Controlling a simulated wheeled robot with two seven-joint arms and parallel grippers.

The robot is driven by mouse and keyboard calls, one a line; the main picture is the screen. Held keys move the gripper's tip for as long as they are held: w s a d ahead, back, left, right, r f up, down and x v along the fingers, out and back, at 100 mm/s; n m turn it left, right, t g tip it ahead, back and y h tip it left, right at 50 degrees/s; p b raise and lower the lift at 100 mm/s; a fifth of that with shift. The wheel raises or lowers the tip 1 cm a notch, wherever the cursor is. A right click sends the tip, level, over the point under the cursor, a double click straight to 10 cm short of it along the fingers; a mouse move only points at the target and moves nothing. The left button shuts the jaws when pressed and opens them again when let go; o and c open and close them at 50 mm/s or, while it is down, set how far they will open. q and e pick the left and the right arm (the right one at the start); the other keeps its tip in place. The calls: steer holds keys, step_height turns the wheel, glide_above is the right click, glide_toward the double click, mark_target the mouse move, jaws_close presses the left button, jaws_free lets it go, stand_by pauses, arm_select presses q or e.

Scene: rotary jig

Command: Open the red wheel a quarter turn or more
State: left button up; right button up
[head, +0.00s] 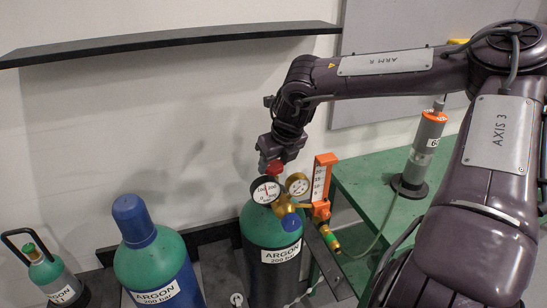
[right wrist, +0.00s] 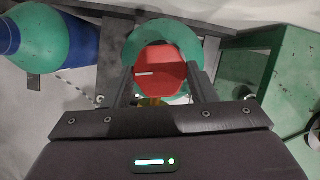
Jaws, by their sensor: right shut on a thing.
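The red wheel (head: 270,168) sits at the top of a green and dark argon cylinder (head: 258,226) in the head view, partly hidden by my right gripper. In the right wrist view the red wheel (right wrist: 158,70) lies between the two fingers and carries a short white line pointing left. My right gripper (right wrist: 160,88) comes from above and is shut on the wheel; it also shows in the head view (head: 274,160). My left gripper is in neither view.
Two gauges (head: 266,190), a brass regulator and an orange flowmeter (head: 322,182) stand close beside the wheel. A blue-capped argon cylinder (head: 150,250) stands to the left. A green table (head: 365,180) with a grey cylindrical device (head: 422,150) is at right. A black shelf (head: 170,40) hangs above.

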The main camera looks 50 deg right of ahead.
steer(key=shift+d+n+y, duration=0.15)
steer(key=shift+n+y, duration=0.55)
steer(key=shift+n, duration=1.1)
steer(key=o, duration=1)
steer(key=shift+c, duration=0.2)
steer(key=b+v, duration=0.1)
steer(key=v, duration=0.7)
steer(key=shift+f, duration=0.1)
